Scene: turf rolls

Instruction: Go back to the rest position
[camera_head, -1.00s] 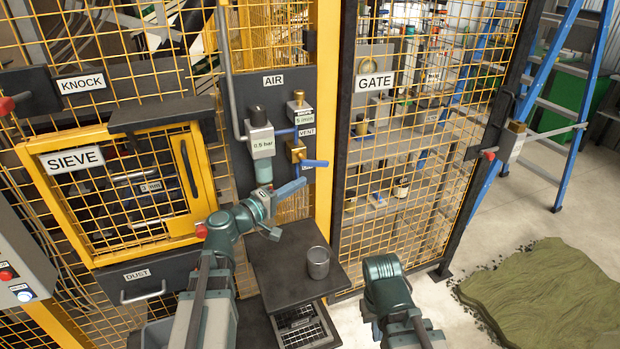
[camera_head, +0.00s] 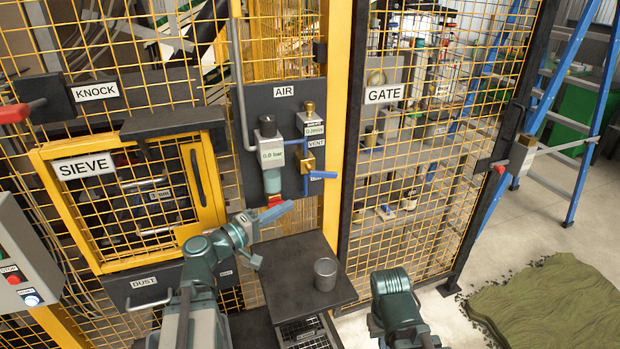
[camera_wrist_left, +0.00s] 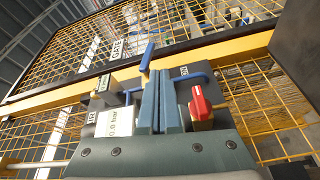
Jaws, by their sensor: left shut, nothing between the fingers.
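My left gripper (camera_head: 291,204) is shut and empty in the head view, just below the AIR panel (camera_head: 318,95). Its two blue-grey fingers are pressed together, as they also show in the left wrist view (camera_wrist_left: 160,80). A red part (camera_head: 275,199) shows beside the fingers below the regulator, and a red knob (camera_wrist_left: 200,103) stands right of them in the wrist view. Whether the fingers touch anything cannot be told. The regulator display (camera_head: 271,154) appears to read 0.0 bar. Part of my right arm shows at the bottom; its gripper is out of view.
A dark shelf (camera_head: 285,265) with a metal cup (camera_head: 325,274) lies just below my left gripper. A yellow mesh fence with the SIEVE door (camera_head: 130,185) and GATE (camera_head: 385,94) is close in front. Turf (camera_head: 555,305) lies on the floor at right.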

